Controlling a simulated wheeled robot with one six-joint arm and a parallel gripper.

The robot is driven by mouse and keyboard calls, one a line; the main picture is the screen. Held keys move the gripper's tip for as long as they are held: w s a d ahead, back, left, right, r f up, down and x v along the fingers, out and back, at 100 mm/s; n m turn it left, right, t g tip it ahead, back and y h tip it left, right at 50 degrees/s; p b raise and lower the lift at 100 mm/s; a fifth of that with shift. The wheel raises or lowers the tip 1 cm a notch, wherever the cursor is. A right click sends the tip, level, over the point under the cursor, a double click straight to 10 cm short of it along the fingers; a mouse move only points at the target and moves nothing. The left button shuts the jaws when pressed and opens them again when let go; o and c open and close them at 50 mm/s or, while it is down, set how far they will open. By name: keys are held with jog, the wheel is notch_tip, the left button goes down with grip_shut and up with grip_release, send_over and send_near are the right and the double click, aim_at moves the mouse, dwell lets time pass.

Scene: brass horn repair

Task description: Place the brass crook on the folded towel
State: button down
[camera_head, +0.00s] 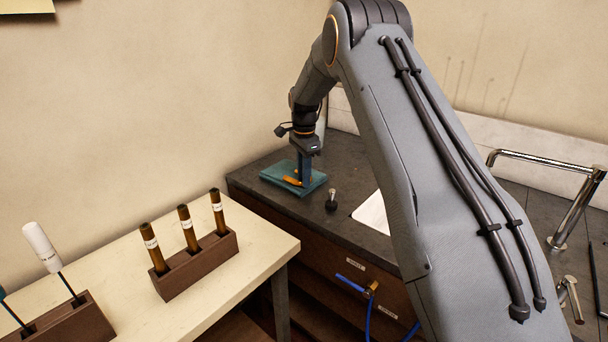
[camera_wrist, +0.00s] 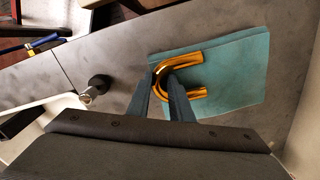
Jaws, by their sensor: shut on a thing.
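The brass crook (camera_wrist: 188,63) is a shiny gold U-shaped tube. In the wrist view it lies over the folded towel (camera_wrist: 235,70), a teal cloth on the dark counter. My gripper (camera_wrist: 167,76) is shut on the crook, with its fingers at the bend of the U. In the head view my gripper (camera_head: 304,182) points down at the towel (camera_head: 275,172), and the orange-gold crook (camera_head: 292,182) shows at its tips. The crook appears to be at the towel's surface; whether it bears on the cloth I cannot tell.
A small dark-based metal fitting (camera_head: 331,200) stands on the counter right of the towel. A white basin (camera_head: 372,212) and a chrome faucet (camera_head: 560,205) are further right. A pale table (camera_head: 225,275) holds a wooden rack (camera_head: 200,265) with brown tubes.

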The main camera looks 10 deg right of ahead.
jog(key=shift+f, duration=0.15)
jog(key=c, duration=1.6)
grip_release()
notch_tip(320, 180, up, 12)
jog(key=b, duration=0.4)
jog(key=s+f+n, duration=0.4)
jog(key=s+n, duration=0.1)
jog(key=s, duration=0.8)
jog(key=s+a+f+n, duration=0.1)
jog(key=s+f+n, duration=0.3)
jog(key=s, duration=0.9)
jog(key=s+a+f+n+t, duration=0.1)
jog(key=s+f+n, duration=0.3)
jog(key=s, duration=0.9)
jog(key=shift+s+f+n, duration=0.15)
jog(key=shift+s+n, duration=0.1)
jog(key=shift+n, duration=1.05)
